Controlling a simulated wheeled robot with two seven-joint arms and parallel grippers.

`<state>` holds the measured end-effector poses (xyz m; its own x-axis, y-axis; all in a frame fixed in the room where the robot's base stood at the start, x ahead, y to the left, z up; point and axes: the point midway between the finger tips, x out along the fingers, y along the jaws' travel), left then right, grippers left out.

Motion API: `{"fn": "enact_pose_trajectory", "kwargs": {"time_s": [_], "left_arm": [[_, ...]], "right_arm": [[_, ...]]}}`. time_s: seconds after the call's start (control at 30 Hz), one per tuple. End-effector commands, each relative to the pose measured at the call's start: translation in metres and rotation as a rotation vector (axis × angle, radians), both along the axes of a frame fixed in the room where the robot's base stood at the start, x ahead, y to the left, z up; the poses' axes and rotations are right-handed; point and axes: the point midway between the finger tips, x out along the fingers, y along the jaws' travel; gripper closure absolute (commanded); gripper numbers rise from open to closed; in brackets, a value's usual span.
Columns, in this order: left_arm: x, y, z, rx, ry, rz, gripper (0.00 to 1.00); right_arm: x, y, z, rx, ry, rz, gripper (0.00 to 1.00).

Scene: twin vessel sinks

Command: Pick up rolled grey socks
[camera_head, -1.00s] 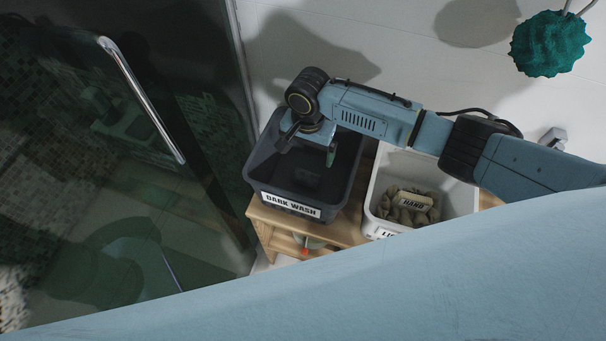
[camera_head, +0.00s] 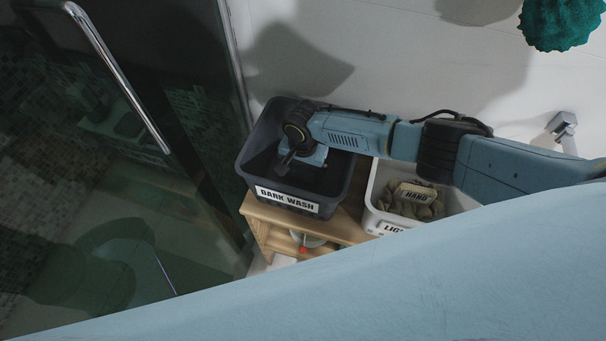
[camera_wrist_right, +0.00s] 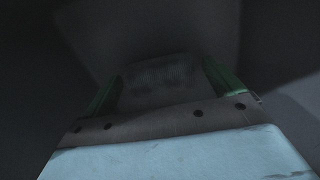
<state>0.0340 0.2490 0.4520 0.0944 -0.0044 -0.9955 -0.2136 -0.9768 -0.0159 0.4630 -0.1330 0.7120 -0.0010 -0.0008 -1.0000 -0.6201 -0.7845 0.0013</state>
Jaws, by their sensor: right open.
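The rolled grey socks (camera_wrist_right: 160,76) show dimly in the right wrist view as a dark grey lump between the fingers. They lie inside the dark bin marked DARK WASH (camera_head: 247,172); in the head view my arm hides them. My right gripper (camera_wrist_right: 162,92) points down into this bin, open, its green-edged fingers on either side of the socks. The dark picture does not show whether the fingers touch them. My left gripper is not in view.
A glass door with a metal handle (camera_head: 118,78) is at left. A green sponge-like ball (camera_head: 556,30) hangs upper right.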

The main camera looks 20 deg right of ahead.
Motion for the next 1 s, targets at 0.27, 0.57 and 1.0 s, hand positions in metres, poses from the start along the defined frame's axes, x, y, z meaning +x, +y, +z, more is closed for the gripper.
{"fn": "enact_pose_trajectory", "kwargs": {"time_s": [0.27, 0.57, 1.0], "left_arm": [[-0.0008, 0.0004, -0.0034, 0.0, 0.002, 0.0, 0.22], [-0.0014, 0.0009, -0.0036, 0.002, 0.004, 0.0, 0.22], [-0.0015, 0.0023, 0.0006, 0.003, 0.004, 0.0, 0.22]], "right_arm": [[0.0001, 0.0005, -0.008, 0.001, 0.0, 0.0, 0.06], [0.0, 0.0002, -0.0079, 0.001, -0.001, 0.0, 0.38], [-0.0001, 0.0002, 0.0005, 0.001, 0.0, 0.001, 0.54]]}}
